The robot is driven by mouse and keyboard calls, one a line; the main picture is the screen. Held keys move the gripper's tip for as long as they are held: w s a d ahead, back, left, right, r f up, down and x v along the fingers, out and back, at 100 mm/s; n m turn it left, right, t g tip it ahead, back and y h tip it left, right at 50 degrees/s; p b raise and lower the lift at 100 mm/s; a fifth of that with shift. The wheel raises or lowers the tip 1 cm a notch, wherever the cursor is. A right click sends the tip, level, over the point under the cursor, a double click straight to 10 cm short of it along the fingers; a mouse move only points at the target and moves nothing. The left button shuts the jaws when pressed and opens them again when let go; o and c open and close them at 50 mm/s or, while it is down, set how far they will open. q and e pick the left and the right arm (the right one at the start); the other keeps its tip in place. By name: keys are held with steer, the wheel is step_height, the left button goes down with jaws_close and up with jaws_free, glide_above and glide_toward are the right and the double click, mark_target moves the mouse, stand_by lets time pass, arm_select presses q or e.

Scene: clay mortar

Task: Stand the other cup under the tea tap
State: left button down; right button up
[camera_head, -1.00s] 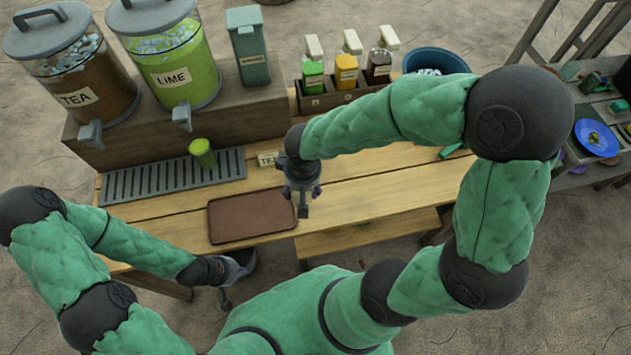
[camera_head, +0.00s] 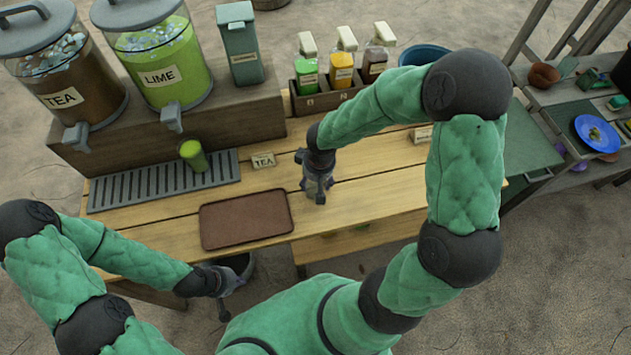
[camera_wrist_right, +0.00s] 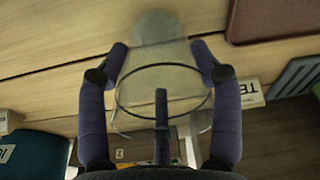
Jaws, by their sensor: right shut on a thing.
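A clear, empty-looking cup (camera_wrist_right: 158,52) is between the fingers of my right gripper (camera_wrist_right: 163,75) in the right wrist view. That gripper (camera_head: 318,197) is shut on it, over the table right of the brown tray; in the head view the cup is hard to make out. The tea tap (camera_head: 77,138) is on the TEA dispenser (camera_head: 75,95) at the left, above the slotted drip tray (camera_head: 150,187). A cup of green drink (camera_head: 193,156) stands on the drip tray near the lime tap (camera_head: 172,118). My left gripper (camera_head: 226,292) is low at the table's front; its jaws are unclear.
A brown tray (camera_head: 246,219) lies on the front of the wooden table. A TEA card (camera_head: 263,161) stands right of the drip tray. A bottle rack (camera_head: 325,99) and blue tub (camera_head: 424,55) are at the back. Bare table lies between card and gripper.

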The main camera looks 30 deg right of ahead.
steer(key=shift+f, duration=0.3)
steer(key=shift+f, duration=0.1)
steer(key=o, duration=1.1)
